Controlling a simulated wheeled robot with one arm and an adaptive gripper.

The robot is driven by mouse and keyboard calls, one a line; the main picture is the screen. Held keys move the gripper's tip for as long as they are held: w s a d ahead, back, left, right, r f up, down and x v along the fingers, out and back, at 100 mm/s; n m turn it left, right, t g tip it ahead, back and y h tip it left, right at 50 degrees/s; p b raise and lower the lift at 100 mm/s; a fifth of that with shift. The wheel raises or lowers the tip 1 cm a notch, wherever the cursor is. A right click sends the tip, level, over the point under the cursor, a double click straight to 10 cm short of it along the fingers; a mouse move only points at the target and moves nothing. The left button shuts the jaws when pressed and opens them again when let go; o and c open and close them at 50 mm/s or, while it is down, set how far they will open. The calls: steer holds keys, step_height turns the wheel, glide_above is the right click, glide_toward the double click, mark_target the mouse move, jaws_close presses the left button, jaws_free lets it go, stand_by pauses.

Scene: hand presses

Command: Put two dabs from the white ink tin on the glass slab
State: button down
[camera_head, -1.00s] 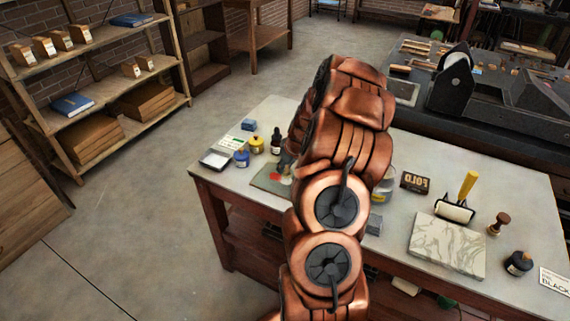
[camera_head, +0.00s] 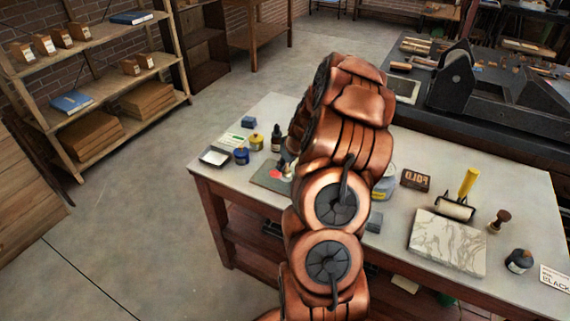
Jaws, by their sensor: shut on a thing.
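The greenish glass slab (camera_head: 264,181) lies near the left end of the table. It bears a red patch, and its right side is hidden by my arm. My gripper (camera_head: 288,165) shows only in part, at the slab's right edge beside my copper arm. It is shut on a small slim tool, mostly hidden, pointing down at the slab; I cannot tell whether it touches. A yellow tin (camera_head: 256,143) and a blue tin (camera_head: 241,156) stand behind the slab.
A pale container (camera_head: 384,186) is partly behind my arm.

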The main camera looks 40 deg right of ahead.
steer(key=shift+a+f+b, duration=0.1)
steer(key=shift+f+b, duration=0.4)
steer(key=shift+b, duration=0.35)
stand_by(2.9)
steer(key=shift+r, duration=0.15)
steer(key=shift+r+b, duration=0.45)
steer(key=shift+r, duration=3.1)
